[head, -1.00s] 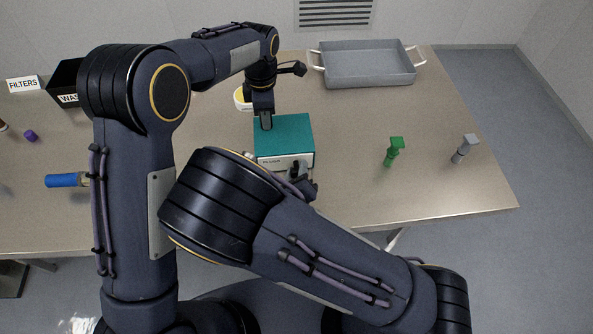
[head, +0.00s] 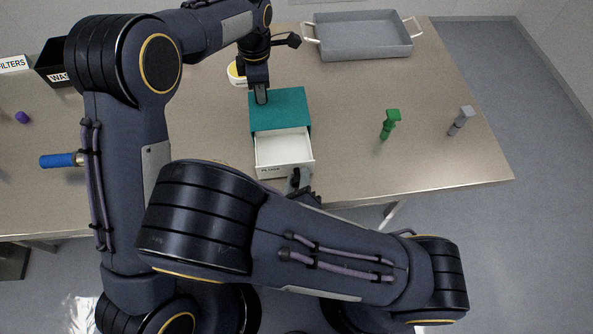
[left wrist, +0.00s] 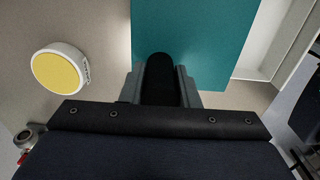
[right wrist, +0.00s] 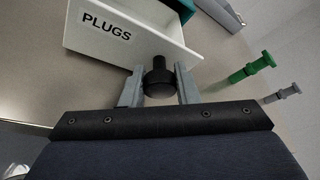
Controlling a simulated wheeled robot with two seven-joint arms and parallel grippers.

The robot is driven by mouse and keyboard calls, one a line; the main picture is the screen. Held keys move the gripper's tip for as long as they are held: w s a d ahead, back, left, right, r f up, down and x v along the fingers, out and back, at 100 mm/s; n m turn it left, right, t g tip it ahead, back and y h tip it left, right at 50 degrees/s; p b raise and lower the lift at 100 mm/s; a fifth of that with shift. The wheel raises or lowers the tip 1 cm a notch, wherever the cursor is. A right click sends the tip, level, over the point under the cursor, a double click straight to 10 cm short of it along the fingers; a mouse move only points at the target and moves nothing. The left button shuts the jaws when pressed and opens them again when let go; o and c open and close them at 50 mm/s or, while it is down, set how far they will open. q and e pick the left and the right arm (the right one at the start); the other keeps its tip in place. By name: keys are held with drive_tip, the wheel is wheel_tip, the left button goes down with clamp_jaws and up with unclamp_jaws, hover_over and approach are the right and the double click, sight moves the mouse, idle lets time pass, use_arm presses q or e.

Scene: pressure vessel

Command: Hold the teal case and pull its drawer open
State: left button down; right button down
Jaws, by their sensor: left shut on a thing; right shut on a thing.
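The teal case (head: 280,108) stands on the table with its white drawer (head: 283,150) pulled out toward me. The drawer looks empty, and its front carries the word PLUGS, readable in the right wrist view (right wrist: 108,42). My right gripper (right wrist: 158,84) is shut on the dark round knob (right wrist: 160,80) of the drawer front.
A green fitting (head: 390,123) and a grey fitting (head: 461,120) stand to the right. A grey tray (head: 362,48) is at the back. A yellow-topped white round item (head: 236,74) sits behind the case. A black bin (head: 52,63), a purple piece (head: 22,117) and a blue-handled item (head: 58,160) are at left.

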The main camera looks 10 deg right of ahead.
drive_tip(key=c, duration=1.1)
unclamp_jaws()
wheel_tip(320, 180, up, 10)
use_arm(q)
drive_tip(key=c, duration=1)
unclamp_jaws()
